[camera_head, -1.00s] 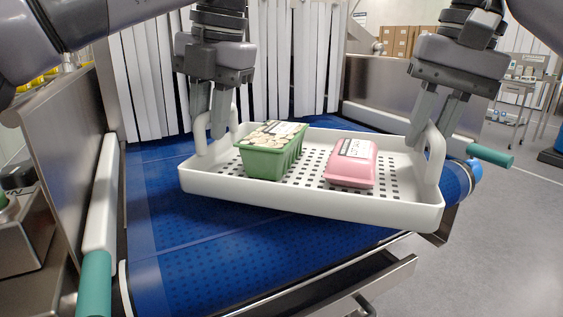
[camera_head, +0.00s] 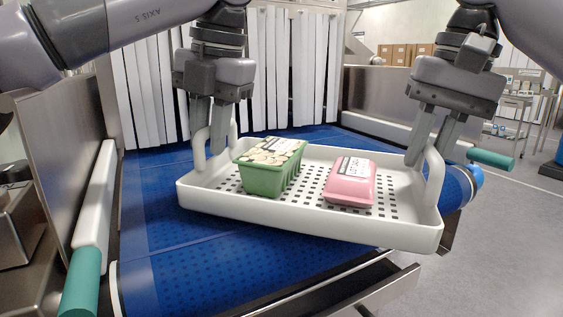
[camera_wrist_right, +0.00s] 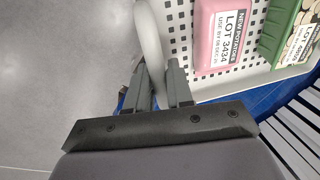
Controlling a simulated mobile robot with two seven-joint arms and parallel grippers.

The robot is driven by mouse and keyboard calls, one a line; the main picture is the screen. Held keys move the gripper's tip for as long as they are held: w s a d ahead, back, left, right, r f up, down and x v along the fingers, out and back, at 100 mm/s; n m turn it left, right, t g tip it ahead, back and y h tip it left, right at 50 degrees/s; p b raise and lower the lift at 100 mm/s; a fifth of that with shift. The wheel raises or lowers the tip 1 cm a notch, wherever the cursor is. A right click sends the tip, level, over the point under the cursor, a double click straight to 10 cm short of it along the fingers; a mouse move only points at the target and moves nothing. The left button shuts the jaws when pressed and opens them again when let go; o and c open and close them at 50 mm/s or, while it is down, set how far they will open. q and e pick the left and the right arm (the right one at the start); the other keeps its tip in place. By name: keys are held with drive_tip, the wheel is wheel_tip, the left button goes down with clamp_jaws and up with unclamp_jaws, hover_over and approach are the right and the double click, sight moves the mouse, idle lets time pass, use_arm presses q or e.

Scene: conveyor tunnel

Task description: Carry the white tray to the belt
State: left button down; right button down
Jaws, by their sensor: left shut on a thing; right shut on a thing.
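The white tray (camera_head: 300,221) is over the blue belt (camera_head: 165,260) in the head view, its right end reaching out past the belt's edge. It holds a green punnet (camera_head: 265,181) with a labelled top and a pink box (camera_head: 350,187) with a label. My left gripper (camera_head: 207,150) is shut on the tray's left handle. My right gripper (camera_head: 428,160) is shut on the right handle, which also shows in the right wrist view (camera_wrist_right: 150,35) between the fingers. Whether the tray's underside touches the belt is hidden.
White strip curtains (camera_head: 285,80) hang at the back of the belt. A rail with a teal end (camera_head: 80,283) runs along the left side, and another teal handle (camera_head: 491,159) sticks out at right. Grey floor (camera_head: 500,240) is open at right.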

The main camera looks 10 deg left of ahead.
use_arm(q)
drive_tip(key=c, duration=1)
unclamp_jaws()
drive_tip(key=shift+x, duration=0.9)
use_arm(e)
drive_tip(key=c, duration=1)
unclamp_jaws()
drive_tip(key=shift+f, duration=0.35)
use_arm(q)
drive_tip(key=shift+d, duration=0.25)
drive_tip(key=shift+r, duration=0.1)
drive_tip(key=shift+s+r, duration=0.1)
drive_tip(key=shift+r, duration=0.4)
use_arm(e)
drive_tip(key=shift+a, duration=0.2)
drive_tip(key=shift+w+d+r, duration=0.1)
use_arm(q)
drive_tip(key=v, duration=0.6)
drive_tip(key=shift+r, duration=0.3)
drive_tip(key=shift+a+r, duration=0.1)
drive_tip(key=shift+v, duration=0.9)
use_arm(e)
drive_tip(key=shift+r, duration=0.15)
